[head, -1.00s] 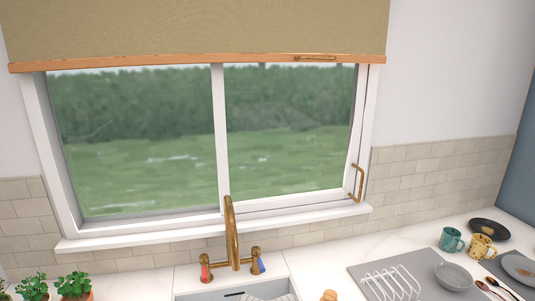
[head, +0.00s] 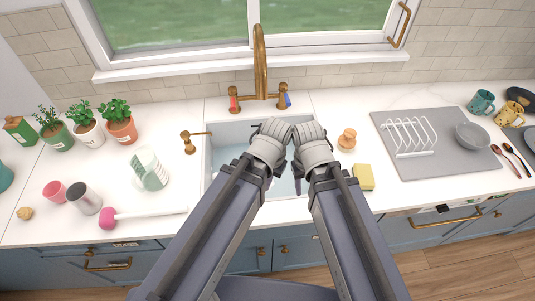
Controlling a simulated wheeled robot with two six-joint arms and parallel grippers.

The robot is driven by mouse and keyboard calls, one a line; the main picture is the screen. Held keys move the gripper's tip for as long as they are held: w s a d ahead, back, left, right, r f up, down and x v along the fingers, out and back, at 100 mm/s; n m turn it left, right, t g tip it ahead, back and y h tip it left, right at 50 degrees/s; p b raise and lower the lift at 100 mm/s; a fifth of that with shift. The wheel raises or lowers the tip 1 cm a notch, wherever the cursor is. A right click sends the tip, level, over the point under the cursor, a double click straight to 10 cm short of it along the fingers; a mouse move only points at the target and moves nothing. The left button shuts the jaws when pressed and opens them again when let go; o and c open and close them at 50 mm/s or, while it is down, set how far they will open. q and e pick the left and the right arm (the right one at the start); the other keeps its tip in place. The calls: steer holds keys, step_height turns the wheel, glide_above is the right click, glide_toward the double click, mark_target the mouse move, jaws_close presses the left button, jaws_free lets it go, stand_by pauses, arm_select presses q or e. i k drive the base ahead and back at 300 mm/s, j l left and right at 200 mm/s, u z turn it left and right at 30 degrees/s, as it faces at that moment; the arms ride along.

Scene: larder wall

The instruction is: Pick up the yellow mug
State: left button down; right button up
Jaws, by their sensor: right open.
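The yellow mug (head: 508,114) stands upright on the white counter near the right edge, behind the grey mat and next to a teal mug (head: 481,103). Both my arms reach forward from the bottom middle, far to the left of the yellow mug. My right gripper (head: 298,178) is over the sink, open, with nothing seen in it. My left gripper (head: 269,181) is close beside it, also over the sink. Its fingers are mostly hidden behind its own wrist, so its opening cannot be told.
The brass tap (head: 260,60) rises behind the sink (head: 216,143). A sponge (head: 363,177) lies right of the sink. Potted herbs (head: 118,121) stand left.

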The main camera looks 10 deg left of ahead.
mark_target(510, 111)
steer(key=k, duration=0.65)
steer(key=z, duration=1.35)
steer(key=j+z, duration=0.2)
steer(key=j, duration=0.5)
steer(key=i, duration=0.45)
steer(key=k, duration=0.5)
steer(key=i+l, duration=0.5)
steer(key=l, duration=0.25)
steer(key=i+l+u, duration=0.1)
steer(key=i+l, duration=0.15)
steer(key=l, duration=0.1)
